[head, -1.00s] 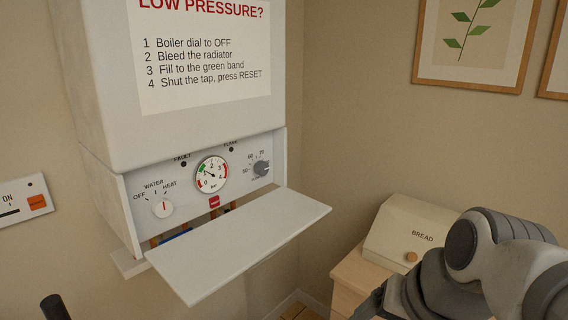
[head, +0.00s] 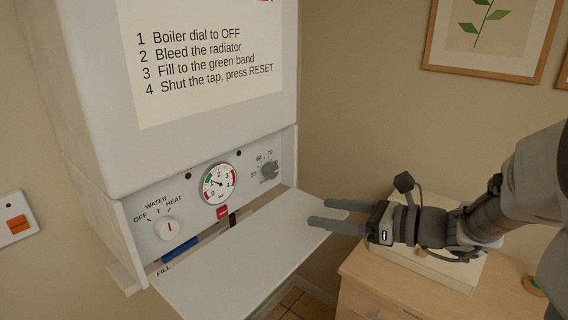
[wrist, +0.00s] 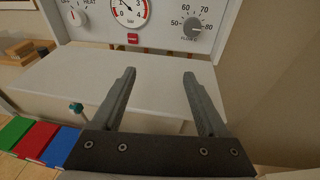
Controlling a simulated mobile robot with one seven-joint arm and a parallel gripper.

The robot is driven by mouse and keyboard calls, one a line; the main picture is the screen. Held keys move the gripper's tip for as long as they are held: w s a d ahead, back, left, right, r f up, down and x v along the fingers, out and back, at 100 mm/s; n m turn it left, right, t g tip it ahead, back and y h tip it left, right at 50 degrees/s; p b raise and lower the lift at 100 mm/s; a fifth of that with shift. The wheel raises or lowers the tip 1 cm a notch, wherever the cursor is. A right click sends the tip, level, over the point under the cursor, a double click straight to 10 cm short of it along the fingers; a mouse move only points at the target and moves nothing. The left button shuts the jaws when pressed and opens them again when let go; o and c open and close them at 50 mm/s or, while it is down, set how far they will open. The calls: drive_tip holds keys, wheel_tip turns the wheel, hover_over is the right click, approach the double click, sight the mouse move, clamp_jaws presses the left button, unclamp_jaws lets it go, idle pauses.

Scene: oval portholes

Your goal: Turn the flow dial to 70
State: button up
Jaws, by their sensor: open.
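The flow dial (head: 269,171) is a dark grey knob at the right end of the white boiler's control panel. In the wrist view the dial (wrist: 192,27) has the numbers 50, 60, 70 and 80 around it. Its pointer seems to face the 80 side, but it is too small to be sure. My gripper (head: 321,212) is open and empty, to the right of and below the dial, over the outer end of the lowered flap. In the wrist view my gripper's fingers (wrist: 159,73) point toward the panel, with the dial ahead and to the right, untouched.
The white flap (head: 235,262) juts out below the panel. The pressure gauge (head: 220,184) and the OFF/WATER/HEAT dial (head: 168,228) sit left of the flow dial. A wooden cabinet (head: 400,290) with a cream bread box stands under my arm. Air before the flow dial is clear.

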drive_tip(key=w+d+r+m+t, duration=0.1)
drive_tip(key=w+d+m+t, duration=0.2)
drive_tip(key=m, duration=0.1)
drive_tip(key=p, duration=0.2)
approach(274, 171)
drive_tip(key=shift+y, duration=0.3)
drive_tip(key=x, duration=0.9)
drive_tip(key=shift+w+a+f, duration=0.1)
drive_tip(key=shift+w+f, duration=0.1)
drive_tip(key=shift+w, duration=0.1)
drive_tip(key=shift+c, duration=0.2)
clamp_jaws()
